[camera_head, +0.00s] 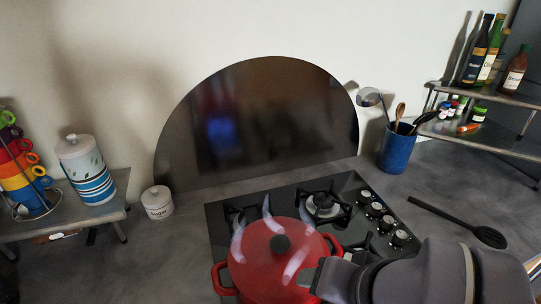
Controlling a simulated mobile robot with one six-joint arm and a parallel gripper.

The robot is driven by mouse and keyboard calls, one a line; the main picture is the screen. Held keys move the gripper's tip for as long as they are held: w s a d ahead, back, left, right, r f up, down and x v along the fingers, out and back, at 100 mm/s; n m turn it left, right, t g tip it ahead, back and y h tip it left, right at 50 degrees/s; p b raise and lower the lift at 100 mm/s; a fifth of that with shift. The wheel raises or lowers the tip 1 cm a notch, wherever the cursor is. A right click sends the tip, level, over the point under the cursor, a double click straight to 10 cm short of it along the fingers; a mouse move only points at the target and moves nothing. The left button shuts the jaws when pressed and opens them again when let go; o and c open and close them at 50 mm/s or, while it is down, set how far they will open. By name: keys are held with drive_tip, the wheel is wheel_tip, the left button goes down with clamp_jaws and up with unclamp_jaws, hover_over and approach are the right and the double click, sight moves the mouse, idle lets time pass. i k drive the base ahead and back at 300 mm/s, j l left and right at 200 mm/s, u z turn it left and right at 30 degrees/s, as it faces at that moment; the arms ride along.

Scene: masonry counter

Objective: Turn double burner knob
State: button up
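The black stove top (276,193) is set in the grey counter at the centre. Several knobs with silver rims run along its right side, and the nearest visible one (400,238) is close to my arm. I cannot tell which is the double burner knob. A red pot (262,262) with a lid stands on the front left of the stove. My gripper (318,278) is in front of the pot's right side, left of and nearer than the knobs. Its fingers are partly hidden, so I cannot tell if it is open or shut. My arm hides the stove's front right corner.
A black slotted spatula (488,237) lies right of the knobs. A blue utensil holder (396,150) stands behind them. A shelf with bottles (510,97) is at the back right. A sugar jar (158,203) and a stand with a canister (87,170) are left.

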sight(387, 222)
drive_tip(key=z, duration=0.8)
drive_tip(key=l+u, duration=0.35)
drive_tip(key=l, duration=0.2)
drive_tip(key=i+l+u, duration=0.25)
drive_tip(key=k+l, duration=0.05)
